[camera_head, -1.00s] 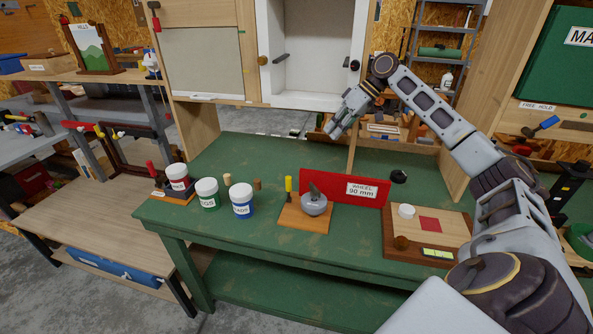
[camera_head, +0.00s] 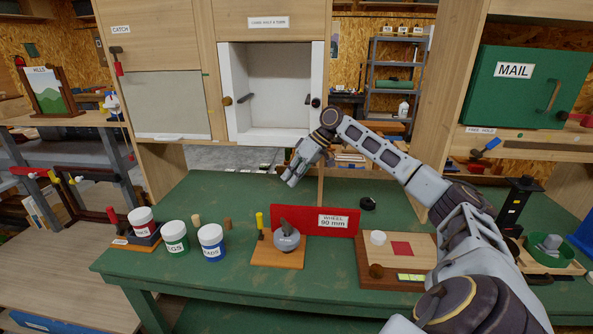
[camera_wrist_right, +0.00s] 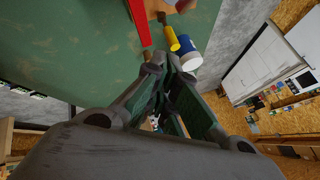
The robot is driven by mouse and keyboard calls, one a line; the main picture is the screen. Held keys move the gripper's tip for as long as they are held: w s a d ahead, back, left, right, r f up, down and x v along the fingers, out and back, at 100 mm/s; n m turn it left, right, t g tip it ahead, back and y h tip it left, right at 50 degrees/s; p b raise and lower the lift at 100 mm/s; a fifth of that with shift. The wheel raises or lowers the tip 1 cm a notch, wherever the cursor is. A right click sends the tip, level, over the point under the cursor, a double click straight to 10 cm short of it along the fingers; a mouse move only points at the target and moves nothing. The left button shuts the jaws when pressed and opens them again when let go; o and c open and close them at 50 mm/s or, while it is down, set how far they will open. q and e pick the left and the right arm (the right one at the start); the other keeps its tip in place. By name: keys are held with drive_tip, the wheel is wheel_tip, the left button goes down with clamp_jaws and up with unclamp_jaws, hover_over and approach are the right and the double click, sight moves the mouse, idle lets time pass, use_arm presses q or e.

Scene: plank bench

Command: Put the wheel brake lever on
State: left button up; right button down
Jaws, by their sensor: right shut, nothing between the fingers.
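In the head view a grey rounded wheel (camera_head: 287,240) with a dark slanted piece on top sits on a small wooden board (camera_head: 277,260). A yellow-handled lever (camera_head: 260,222) stands upright at the board's left. A red panel (camera_head: 300,217) labelled "WHEEL 90 mm" stands behind the wheel. My right gripper (camera_head: 290,181) is shut and empty, in the air above and behind the red panel. In the right wrist view its fingers (camera_wrist_right: 170,66) nearly meet; the yellow handle (camera_wrist_right: 171,38) and red panel (camera_wrist_right: 138,20) show beyond them. My left gripper is out of view.
Three white-lidded pots, including the blue one (camera_head: 211,241), stand left of the wheel with small wooden pegs behind. A wooden board with a red square (camera_head: 401,249) lies to the right. An open white cabinet (camera_head: 274,134) is behind. The bench's back left is clear.

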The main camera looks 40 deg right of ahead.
drive_tip(key=p, duration=0.1)
approach(260, 220)
drive_tip(key=w+f, duration=0.5)
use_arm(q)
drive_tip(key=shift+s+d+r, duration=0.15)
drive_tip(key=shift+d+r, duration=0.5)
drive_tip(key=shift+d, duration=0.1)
use_arm(e)
drive_tip(key=shift+a+f, duration=0.55)
drive_tip(key=shift+f, duration=0.15)
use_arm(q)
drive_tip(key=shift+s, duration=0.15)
use_arm(e)
drive_tip(key=shift+w, duration=0.1)
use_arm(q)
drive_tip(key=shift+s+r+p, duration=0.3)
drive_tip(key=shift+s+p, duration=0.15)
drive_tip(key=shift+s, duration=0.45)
use_arm(e)
drive_tip(key=shift+s+a+r, duration=0.1)
drive_tip(key=shift+s+a, duration=0.15)
